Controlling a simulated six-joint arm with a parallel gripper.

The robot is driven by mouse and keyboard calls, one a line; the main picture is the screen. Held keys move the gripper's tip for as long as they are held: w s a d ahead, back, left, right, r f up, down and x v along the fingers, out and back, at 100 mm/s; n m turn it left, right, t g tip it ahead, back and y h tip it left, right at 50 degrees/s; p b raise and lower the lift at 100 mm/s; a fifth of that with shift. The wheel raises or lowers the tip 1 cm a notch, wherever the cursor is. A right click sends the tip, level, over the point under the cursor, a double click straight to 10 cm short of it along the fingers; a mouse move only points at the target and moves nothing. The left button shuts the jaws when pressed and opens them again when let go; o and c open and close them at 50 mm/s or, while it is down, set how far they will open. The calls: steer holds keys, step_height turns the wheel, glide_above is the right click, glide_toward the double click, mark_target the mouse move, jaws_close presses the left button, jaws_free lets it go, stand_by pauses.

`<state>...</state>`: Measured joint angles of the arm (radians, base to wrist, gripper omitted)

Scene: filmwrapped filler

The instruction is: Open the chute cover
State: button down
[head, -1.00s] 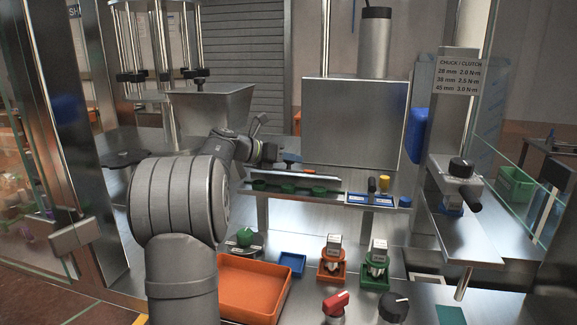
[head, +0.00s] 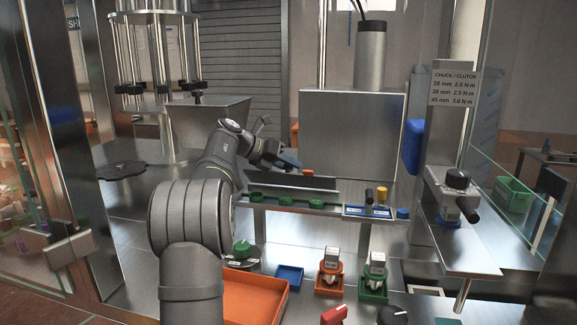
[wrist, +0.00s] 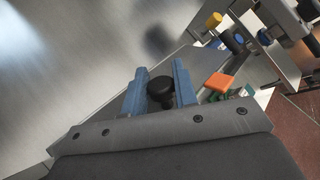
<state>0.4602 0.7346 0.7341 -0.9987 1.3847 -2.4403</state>
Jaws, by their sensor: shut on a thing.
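The chute cover (head: 290,181) is a narrow metal strip along the back of the chute, above and behind a row of green caps (head: 286,201). My gripper (head: 291,163) is over the cover. In the wrist view, the two blue fingers of my gripper (wrist: 160,76) stand on either side of a round black knob (wrist: 160,90) and are shut on it. The knob's base is hidden by the gripper body.
A large metal box (head: 352,130) stands behind the chute at right. An orange bin (head: 255,297), a small blue tray (head: 290,277) and orange and green fixtures are below.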

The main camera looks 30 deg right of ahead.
steer(key=c, duration=1.2)
jaws_free()
steer(key=shift+v, duration=3.75)
